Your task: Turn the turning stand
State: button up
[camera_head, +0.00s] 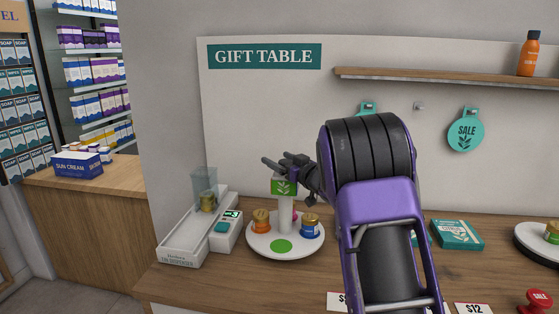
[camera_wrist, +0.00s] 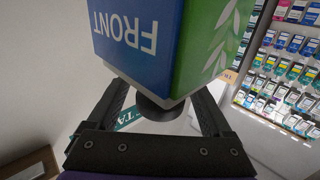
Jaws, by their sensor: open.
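The turning stand has a round white base (camera_head: 262,242) with a green dot, a white post (camera_head: 286,217) and a block on top (camera_head: 284,187). The block's green leaf face shows in the head view. In the wrist view the block (camera_wrist: 137,35) shows a blue face reading FRONT, upside down, and the green leaf face. An orange jar (camera_head: 261,220) and a blue jar (camera_head: 309,226) sit on the base; something pink is partly hidden behind the post. My gripper (camera_head: 275,162) is open at the block's top; the block hides part of the fingers, so contact is unclear.
A tin dispenser (camera_head: 190,239) stands close left of the stand. A shelf (camera_head: 450,79) and hanging teal tags (camera_head: 465,130) are on the back panel.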

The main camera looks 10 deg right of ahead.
grip_shut()
dwell(0.4)
